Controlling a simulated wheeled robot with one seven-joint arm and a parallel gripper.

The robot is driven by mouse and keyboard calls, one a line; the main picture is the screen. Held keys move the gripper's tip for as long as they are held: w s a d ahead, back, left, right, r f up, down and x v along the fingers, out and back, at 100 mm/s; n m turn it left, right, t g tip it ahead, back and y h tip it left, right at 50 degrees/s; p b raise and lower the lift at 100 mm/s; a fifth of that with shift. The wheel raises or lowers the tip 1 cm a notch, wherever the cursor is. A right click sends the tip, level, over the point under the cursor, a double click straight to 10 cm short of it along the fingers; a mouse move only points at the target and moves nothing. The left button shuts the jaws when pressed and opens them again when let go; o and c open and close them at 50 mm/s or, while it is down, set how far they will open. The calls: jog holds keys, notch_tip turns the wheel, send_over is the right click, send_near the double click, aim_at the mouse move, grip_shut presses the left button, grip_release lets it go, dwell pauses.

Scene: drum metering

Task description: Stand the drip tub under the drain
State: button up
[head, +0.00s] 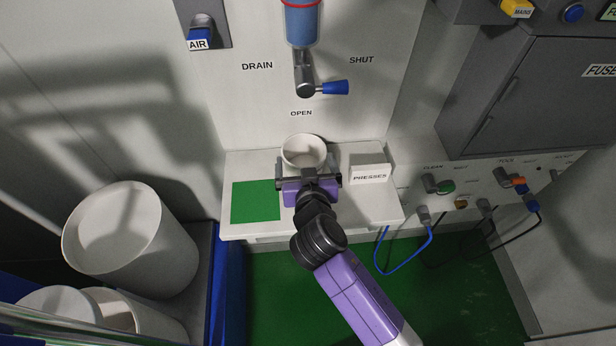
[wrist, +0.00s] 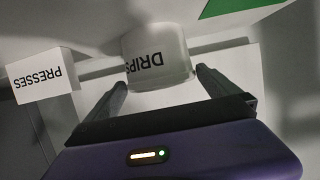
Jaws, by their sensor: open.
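The drip tub (head: 303,152) is a white round cup, upright on the white shelf, open at the top. In the wrist view the tub (wrist: 158,58) shows its DRIPS lettering. My gripper (head: 308,181) is open at the tub's near side; in the wrist view its fingers (wrist: 160,78) are spread to either side of the tub's lower part, with gaps visible. The drain outlet (head: 305,88) is on the wall behind, below a blue sight glass (head: 302,24). The tub appears below it in the picture; exact alignment is unclear. The blue valve handle (head: 335,87) points right, toward SHUT.
A green square (head: 256,202) marks the shelf (head: 236,231) left of my gripper. A white PRESSES block (head: 369,174) stands to the right. Large white drums (head: 125,238) are at the left. A grey fuse cabinet (head: 530,95) and blue hose (head: 405,268) are at the right.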

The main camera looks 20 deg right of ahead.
jog(key=v, duration=0.7)
jog(key=shift+s+b, duration=0.2)
jog(key=shift+b, duration=0.1)
jog(key=shift+r, duration=0.15)
jog(key=s+f+n+y, duration=0.2)
jog(key=s+f, duration=0.1)
jog(key=s, duration=0.6)
jog(key=s+f+n+y, duration=0.2)
jog(key=s+f, duration=0.1)
jog(key=s, duration=0.6)
jog(key=s+d+r+t, duration=0.1)
jog(key=s+d+r, duration=0.2)
jog(key=s+r, duration=0.7)
jog(key=s, duration=0.5)
jog(key=shift+d+r+t, duration=0.2)
jog(key=shift+r+t, duration=0.1)
jog(key=shift+r, duration=0.1)
jog(key=shift+c, duration=0.4)
